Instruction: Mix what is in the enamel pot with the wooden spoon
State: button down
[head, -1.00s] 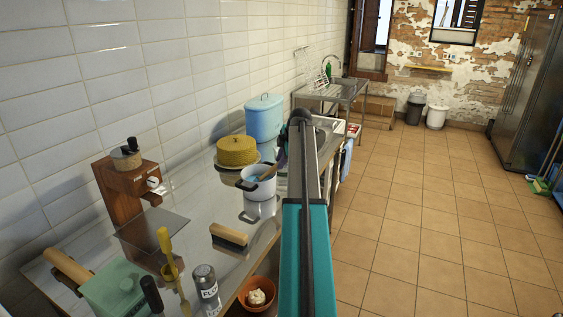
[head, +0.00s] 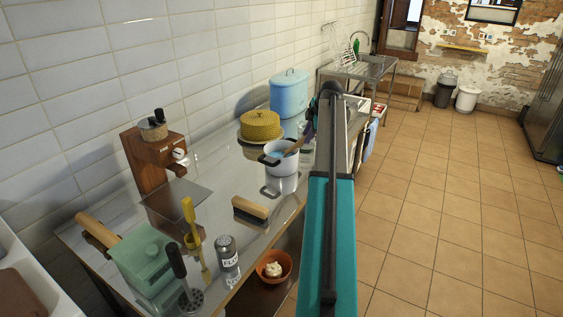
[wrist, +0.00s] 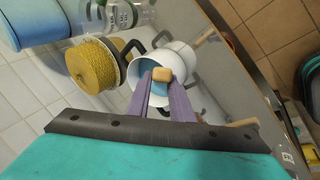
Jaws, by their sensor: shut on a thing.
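The white enamel pot (head: 282,166) with dark handles stands on the glossy worktop, and something light blue shows inside it. It also shows in the wrist view (wrist: 141,99), just beyond my fingers. The wooden spoon (head: 295,146) leans out of the pot toward my gripper (head: 311,123). In the wrist view my gripper (wrist: 163,78) has its purple fingers shut on the spoon's handle (wrist: 162,74), above the pot's opening. The spoon's lower end is hidden inside the pot.
A yellow woven dome (head: 260,126) and a blue lidded canister (head: 289,94) stand behind the pot. A brush (head: 251,208) lies in front. Nearer are a shaker (head: 228,255), an orange bowl (head: 273,266) and a green box (head: 143,260). The tiled wall borders the worktop's left.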

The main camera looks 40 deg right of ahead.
jog(key=s+d+r+p, duration=0.2)
jog(key=s+r+p, duration=0.1)
jog(key=s+r, duration=0.4)
jog(key=shift+s+r, duration=0.3)
jog(key=shift+r, duration=0.3)
dwell(1.6)
jog(key=shift+r, duration=0.1)
dwell(0.8)
notch_tip(320, 180, up, 4)
jog(key=shift+f+p, duration=0.1)
jog(key=shift+p, duration=0.65)
jog(key=shift+s, duration=0.1)
